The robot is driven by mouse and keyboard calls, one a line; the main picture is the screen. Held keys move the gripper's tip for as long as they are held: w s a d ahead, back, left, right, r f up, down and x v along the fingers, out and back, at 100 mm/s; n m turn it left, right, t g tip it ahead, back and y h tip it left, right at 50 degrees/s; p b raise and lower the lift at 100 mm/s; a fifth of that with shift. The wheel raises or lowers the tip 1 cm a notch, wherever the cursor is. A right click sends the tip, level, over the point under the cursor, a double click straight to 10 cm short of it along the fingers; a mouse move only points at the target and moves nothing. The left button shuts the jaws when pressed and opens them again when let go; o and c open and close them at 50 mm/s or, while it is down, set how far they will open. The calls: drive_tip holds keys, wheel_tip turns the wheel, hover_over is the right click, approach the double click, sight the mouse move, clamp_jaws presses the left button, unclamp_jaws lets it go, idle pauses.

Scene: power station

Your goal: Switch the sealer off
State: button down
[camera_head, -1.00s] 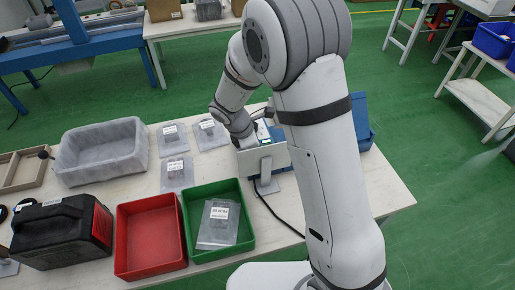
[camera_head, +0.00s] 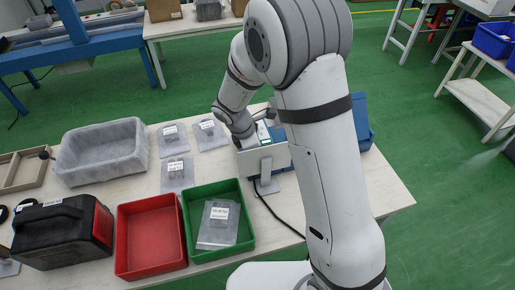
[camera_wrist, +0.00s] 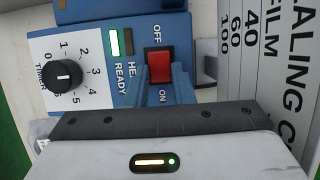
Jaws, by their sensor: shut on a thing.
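The sealer (camera_head: 262,158) is a pale and blue machine on the near table. In the wrist view its blue panel (camera_wrist: 178,28) carries a red rocker switch (camera_wrist: 159,66) between the printed words OFF and ON. The READY lamp (camera_wrist: 113,43) glows green and the lamp beside it is dull. My gripper (camera_wrist: 160,92) reaches in from below, with its blue fingers close together at the ON end of the switch. The fingers partly cover that end, so the rocker's exact tilt is hard to tell. In the head view the fingers are hidden at the sealer.
A timer knob (camera_wrist: 63,76) is left of the switch. A green bin (camera_head: 246,226) with packed parts, a red bin (camera_head: 150,262), a grey tray (camera_head: 100,172) and a black case (camera_head: 55,235) are to the left. Flat packets (camera_head: 177,174) lie between. A cable runs from the sealer.

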drive_tip(key=y+p, duration=0.1)
drive_tip(key=p, duration=0.1)
drive_tip(key=r+y+p, duration=0.1)
drive_tip(key=p, duration=0.1)
drive_tip(key=shift+d+g, duration=0.35)
drive_tip(key=shift+g, duration=0.05)
drive_tip(key=shift+w+d+f+y+p, duration=0.15)
drive_tip(key=shift+y+p, duration=0.45)
drive_tip(key=shift+p, duration=0.3)
drive_tip(key=shift+d+f+g+y, duration=0.15)
drive_tip(key=shift+f+g+y, duration=0.15)
drive_tip(key=shift+y, duration=0.4)
drive_tip(key=shift+r, duration=0.1)
drive_tip(key=c, duration=1.2)
unclamp_jaws()
drive_tip(key=shift+c, duration=0.2)
